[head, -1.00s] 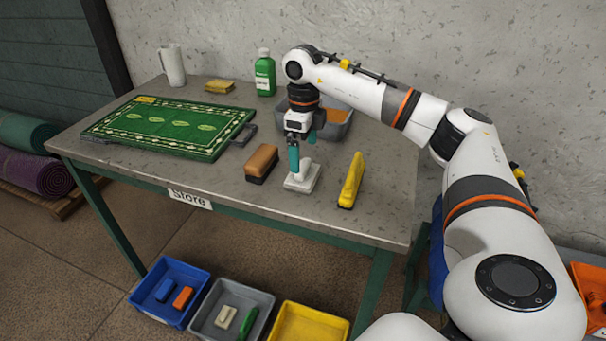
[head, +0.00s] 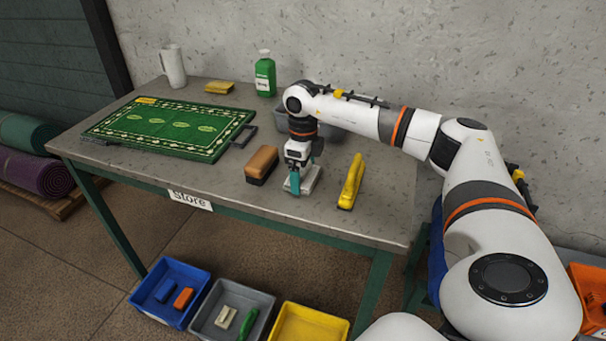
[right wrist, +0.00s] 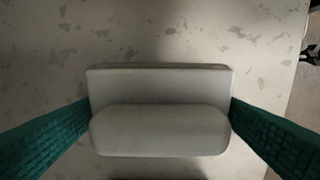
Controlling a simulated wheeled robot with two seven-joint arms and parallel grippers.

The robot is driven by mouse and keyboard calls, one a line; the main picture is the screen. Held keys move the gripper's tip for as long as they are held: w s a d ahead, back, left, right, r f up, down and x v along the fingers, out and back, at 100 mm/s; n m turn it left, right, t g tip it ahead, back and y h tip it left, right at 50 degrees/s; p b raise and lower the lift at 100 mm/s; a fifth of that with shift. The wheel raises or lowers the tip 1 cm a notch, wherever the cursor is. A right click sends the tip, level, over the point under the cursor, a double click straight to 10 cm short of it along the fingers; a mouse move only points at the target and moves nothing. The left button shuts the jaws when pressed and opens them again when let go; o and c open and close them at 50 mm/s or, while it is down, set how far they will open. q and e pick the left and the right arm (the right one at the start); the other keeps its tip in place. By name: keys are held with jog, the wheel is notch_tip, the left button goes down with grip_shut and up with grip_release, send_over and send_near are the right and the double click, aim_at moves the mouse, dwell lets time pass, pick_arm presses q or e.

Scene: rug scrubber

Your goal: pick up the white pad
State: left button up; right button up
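The white pad (head: 311,180) lies on the table, partly hidden behind my right gripper in the head view. In the right wrist view the white pad (right wrist: 160,130) fills the middle, with its raised handle across its base. My right gripper (head: 294,185) is down at the pad, pointing straight down. In the wrist view its teal fingers (right wrist: 160,112) meet the two ends of the pad, with no gap visible on either side. The pad appears to rest on the tabletop. My left gripper is not in view.
A brown brush (head: 262,164) stands close left of the pad and a yellow brush (head: 351,182) close right. A grey bin (head: 335,128) is behind my arm. A green rug (head: 168,127) lies left. A green bottle (head: 265,75) stands at the back. Coloured trays (head: 311,325) sit below the front edge.

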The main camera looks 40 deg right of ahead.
jog(key=shift+c, duration=0.7)
notch_tip(320, 180, up, 10)
jog(key=shift+r, duration=0.1)
jog(key=o, duration=0.4)
jog(key=c, duration=0.5)
jog(key=shift+c, duration=0.2)
